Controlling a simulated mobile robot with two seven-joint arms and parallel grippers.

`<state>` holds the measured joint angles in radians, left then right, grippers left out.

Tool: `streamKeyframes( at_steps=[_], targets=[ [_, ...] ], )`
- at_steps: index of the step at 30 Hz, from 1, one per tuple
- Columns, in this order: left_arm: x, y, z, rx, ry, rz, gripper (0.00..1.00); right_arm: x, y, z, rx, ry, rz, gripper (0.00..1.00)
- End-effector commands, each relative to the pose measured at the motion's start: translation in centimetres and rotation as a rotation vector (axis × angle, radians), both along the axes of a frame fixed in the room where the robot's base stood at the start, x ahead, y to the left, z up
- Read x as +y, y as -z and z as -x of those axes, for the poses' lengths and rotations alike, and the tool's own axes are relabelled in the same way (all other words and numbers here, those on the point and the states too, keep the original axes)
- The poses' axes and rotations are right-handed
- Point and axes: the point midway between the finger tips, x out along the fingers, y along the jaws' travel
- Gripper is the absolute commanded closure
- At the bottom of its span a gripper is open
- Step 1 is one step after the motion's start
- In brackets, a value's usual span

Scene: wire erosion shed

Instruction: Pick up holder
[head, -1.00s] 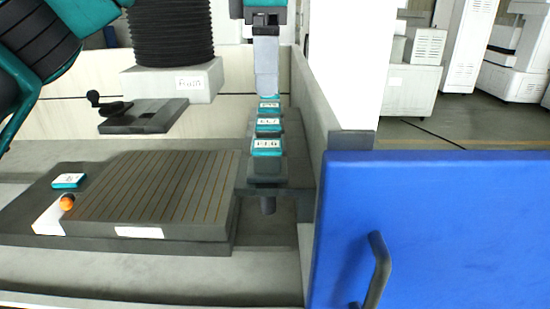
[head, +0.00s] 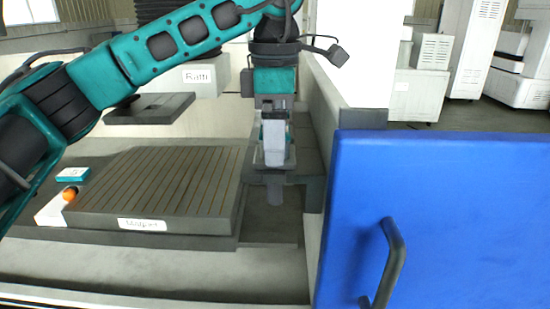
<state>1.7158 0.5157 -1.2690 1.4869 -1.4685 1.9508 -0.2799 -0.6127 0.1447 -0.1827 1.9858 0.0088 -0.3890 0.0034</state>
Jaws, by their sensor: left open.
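My left gripper (head: 275,160) points down over the narrow grey rack (head: 312,188) to the right of the slotted plate. Its jaws are open. The teal labelled holders in that rack are hidden behind the gripper and wrist, so I cannot tell whether the jaws are around one or above it. Another teal holder (head: 72,174) with a white label lies at the left back of the slotted plate (head: 165,185). My right gripper is out of view.
A blue door panel (head: 350,195) with a dark handle (head: 388,265) fills the front right. A dark flat plate (head: 150,108) hangs above the slotted plate at the left. An orange ball (head: 69,194) sits at the slotted plate's left corner. A pale wall (head: 318,125) stands close right of the gripper.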

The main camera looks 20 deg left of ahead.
Motion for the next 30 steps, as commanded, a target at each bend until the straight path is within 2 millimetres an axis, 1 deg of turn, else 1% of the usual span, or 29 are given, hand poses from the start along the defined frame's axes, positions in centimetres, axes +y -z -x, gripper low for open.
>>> streamKeyframes(
  at_steps=[5, 27, 28, 30],
  targets=[
    [0.00, -0.01, -0.01, 0.000, 0.000, 0.000, 0.21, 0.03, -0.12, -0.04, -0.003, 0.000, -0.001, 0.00],
    [-0.01, -0.05, 0.01, 0.000, 0.001, 0.000, 0.91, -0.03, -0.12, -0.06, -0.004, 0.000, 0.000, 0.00],
    [-0.01, -0.05, 0.01, 0.000, 0.001, 0.000, 0.94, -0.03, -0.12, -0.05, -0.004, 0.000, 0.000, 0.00],
    [-0.01, -0.16, 0.00, -0.002, 0.001, 0.002, 0.95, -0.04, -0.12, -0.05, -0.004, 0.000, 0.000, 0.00]
  ],
)
